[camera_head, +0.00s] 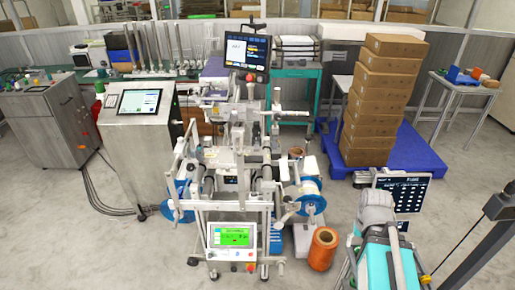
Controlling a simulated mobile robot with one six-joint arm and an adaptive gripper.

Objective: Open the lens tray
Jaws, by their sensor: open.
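I cannot make out a lens tray in the head view. A film reel machine (238,180) stands in the middle, with a blue reel (312,203) on its right side and another blue reel (177,212) on its left. A screen (233,235) with a green display sits at its front, and a dark monitor (247,51) stands above it. My teal and grey body parts fill the lower right. I cannot see gripper fingers, so its position relative to any tray does not show.
An orange spool (322,249) stands on the floor right of the machine. Stacked cardboard boxes (383,92) rest on a blue pallet (420,160). A steel cabinet (140,150) stands left. A dark panel (410,196) with white marks is near my arm. Floor is open at lower left.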

